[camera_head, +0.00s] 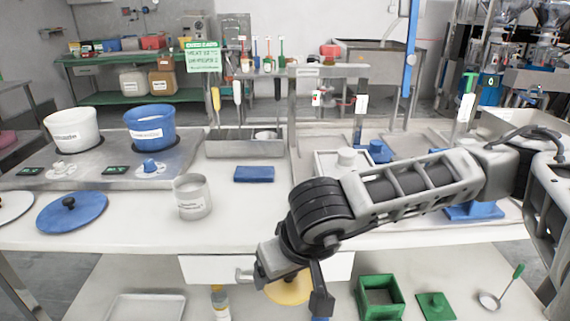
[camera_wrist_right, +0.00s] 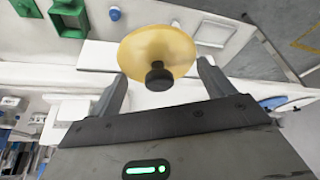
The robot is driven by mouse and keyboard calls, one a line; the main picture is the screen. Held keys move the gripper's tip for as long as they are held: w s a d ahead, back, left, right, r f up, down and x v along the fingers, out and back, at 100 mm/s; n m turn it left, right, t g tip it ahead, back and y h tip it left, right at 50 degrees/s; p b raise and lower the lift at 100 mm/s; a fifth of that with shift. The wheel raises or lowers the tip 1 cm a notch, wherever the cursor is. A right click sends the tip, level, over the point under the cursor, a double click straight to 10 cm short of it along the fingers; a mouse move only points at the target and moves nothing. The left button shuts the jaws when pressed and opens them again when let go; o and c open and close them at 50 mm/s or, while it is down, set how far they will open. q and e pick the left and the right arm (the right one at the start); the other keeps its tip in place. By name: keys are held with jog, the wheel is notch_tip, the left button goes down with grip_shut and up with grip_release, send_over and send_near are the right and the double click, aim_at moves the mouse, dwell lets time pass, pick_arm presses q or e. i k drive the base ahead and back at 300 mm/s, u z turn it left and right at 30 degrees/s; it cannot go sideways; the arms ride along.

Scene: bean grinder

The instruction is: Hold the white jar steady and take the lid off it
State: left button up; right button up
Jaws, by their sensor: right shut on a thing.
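A small white jar (camera_head: 192,200) with a label stands upright on the white table, left of centre, and its top looks open. A round yellow lid (camera_wrist_right: 150,45) with a black knob (camera_wrist_right: 158,76) is at my right gripper (camera_wrist_right: 161,72). The gripper is shut on the lid, with a finger on each side of the knob. In the head view, the right gripper (camera_head: 284,288) is low at the table's front, right of the jar and apart from it. It hides part of the lid there. My left gripper is not in view.
A white bucket (camera_head: 72,130) and a blue bucket (camera_head: 150,128) stand at the back left. A blue lid (camera_head: 72,213) lies at the front left. A blue block (camera_head: 254,174) lies right of the jar. A green box (camera_head: 380,297) is on the lower shelf.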

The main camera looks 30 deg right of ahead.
aim_at(191, 192)
jog(key=u, duration=0.3)
jog(key=i, duration=1)
jog(key=z, duration=0.6)
